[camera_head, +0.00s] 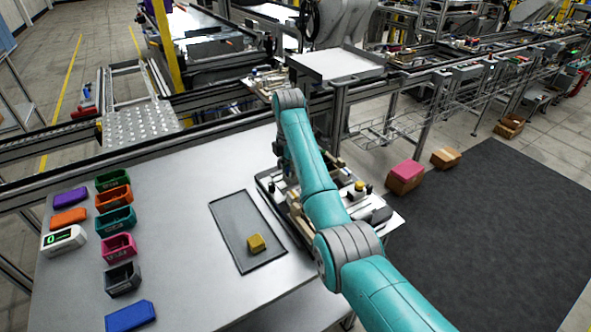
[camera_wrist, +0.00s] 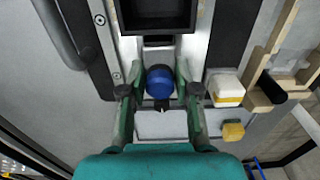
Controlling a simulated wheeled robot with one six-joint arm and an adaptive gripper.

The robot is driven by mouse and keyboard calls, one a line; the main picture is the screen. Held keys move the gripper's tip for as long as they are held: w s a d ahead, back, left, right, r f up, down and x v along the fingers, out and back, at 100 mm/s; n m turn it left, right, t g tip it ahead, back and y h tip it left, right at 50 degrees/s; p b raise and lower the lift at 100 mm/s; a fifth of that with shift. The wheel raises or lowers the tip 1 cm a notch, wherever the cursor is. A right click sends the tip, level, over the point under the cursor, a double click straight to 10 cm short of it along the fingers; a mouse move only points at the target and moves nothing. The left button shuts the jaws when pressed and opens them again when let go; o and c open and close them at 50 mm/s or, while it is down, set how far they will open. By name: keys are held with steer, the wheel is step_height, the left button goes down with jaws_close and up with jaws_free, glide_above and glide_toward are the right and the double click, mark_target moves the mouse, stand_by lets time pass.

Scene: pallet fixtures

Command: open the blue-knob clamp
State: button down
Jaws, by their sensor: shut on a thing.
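The blue knob (camera_wrist: 159,82) of the clamp shows in the wrist view, on a light metal plate. A small black part sticks out just below it. My gripper (camera_wrist: 159,92) has one teal finger on each side of the knob and is shut on it. The exact contact at the fingertips is hard to see. In the head view, my arm covers most of the pallet fixture (camera_head: 375,214); the blue knob and the gripper's fingertips are hidden there.
Beside the knob are a white-and-yellow block (camera_wrist: 226,88) and a yellow block (camera_wrist: 233,131). A black square holder (camera_wrist: 158,14) lies above it. A dark tray (camera_head: 226,222) with a yellow block (camera_head: 256,242) and several coloured bins stand on the table (camera_head: 180,270).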

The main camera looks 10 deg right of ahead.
steer(key=shift+s+a, duration=0.2)
steer(key=shift+a, duration=0.65)
steer(key=c, duration=1)
jaws_free()
